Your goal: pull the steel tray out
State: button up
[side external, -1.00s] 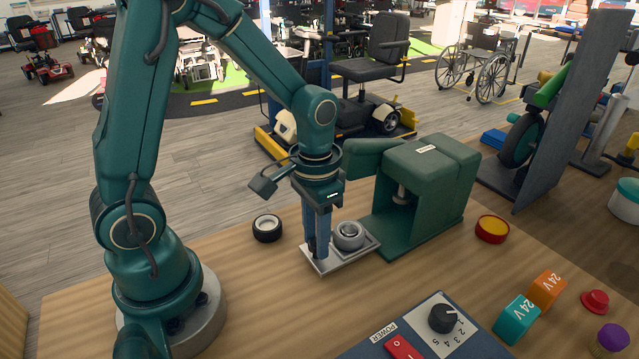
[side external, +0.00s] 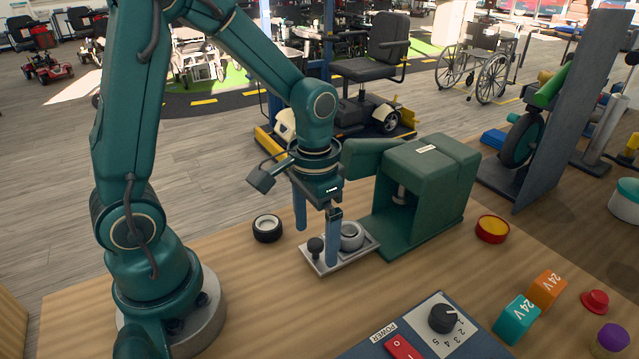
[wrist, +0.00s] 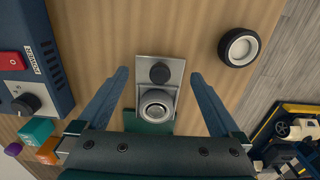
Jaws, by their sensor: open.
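The steel tray (side external: 337,262) lies flat on the wooden bench, most of its length outside the open front of the green press housing (side external: 428,190). It has a dark round knob (side external: 316,247) at its outer end and a round metal part (side external: 352,236) on it. My gripper (side external: 317,247) is open, with its two blue fingers apart on either side of the knob and not touching it. In the wrist view the tray (wrist: 143,70) and its knob (wrist: 160,72) show between the spread fingers (wrist: 161,72).
A small black wheel (side external: 267,228) lies on the bench left of the tray. A red-rimmed yellow dish (side external: 492,229) is right of the housing. A blue power box (side external: 440,330) with a dial stands at the front.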

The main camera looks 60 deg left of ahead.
jog(key=shift+r, duration=2.55)
jog(key=shift+w+r, duration=0.1)
jog(key=shift+r, duration=0.15)
jog(key=s+d+r+t, duration=0.2)
jog(key=s+r+t, duration=0.3)
jog(key=s, duration=0.2)
jog(key=shift+s+r+t, duration=0.15)
jog(key=shift+r+t, duration=0.05)
jog(key=shift+t, duration=0.1)
